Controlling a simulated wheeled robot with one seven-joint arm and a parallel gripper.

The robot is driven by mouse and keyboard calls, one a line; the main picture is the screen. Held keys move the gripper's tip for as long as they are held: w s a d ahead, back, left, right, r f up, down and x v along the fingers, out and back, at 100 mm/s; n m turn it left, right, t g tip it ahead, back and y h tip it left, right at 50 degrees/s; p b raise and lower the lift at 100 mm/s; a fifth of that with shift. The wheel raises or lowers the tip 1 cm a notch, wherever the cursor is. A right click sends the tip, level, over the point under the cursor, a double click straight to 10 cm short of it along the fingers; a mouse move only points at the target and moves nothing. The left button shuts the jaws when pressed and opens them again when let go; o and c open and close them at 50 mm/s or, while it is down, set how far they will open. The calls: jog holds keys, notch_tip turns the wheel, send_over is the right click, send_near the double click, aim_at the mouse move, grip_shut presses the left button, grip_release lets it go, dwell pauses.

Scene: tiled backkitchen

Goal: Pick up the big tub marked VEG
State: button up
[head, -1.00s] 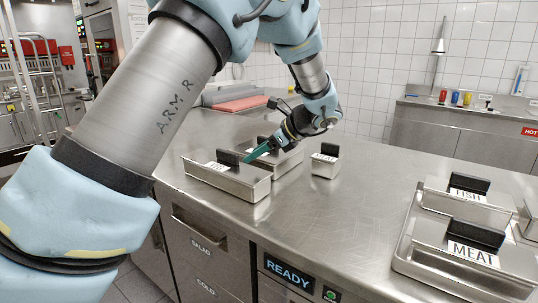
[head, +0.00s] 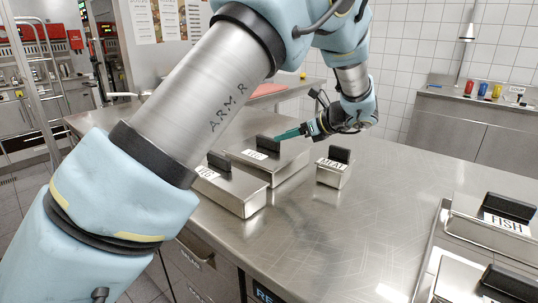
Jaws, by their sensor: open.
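Two big steel tubs with black handles stand side by side on the steel counter.
A tub marked FISH (head: 508,226) and another black-handled tub (head: 462,281) sit in a tray (head: 425,262) at the right. The counter middle (head: 350,235) is clear. A red board (head: 268,90) lies behind. My arm blocks the left side.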

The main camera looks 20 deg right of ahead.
aim_at(272, 139)
jog(key=shift+w+a+f, duration=0.3)
jog(key=shift+w+f, duration=0.05)
jog(key=shift+w, duration=0.2)
jog(key=p+x, duration=0.1)
jog(key=x, duration=0.1)
jog(key=p+x, duration=0.1)
jog(key=x, duration=0.1)
jog(key=shift+w+a+f, duration=0.1)
jog(key=shift+w+a, duration=0.1)
jog(key=shift+a, duration=0.2)
jog(key=shift+w+a+f, duration=0.1)
jog(key=shift+w+f, duration=0.1)
jog(key=shift+f, duration=0.05)
grip_shut()
jog(key=shift+r, duration=0.15)
dwell(0.3)
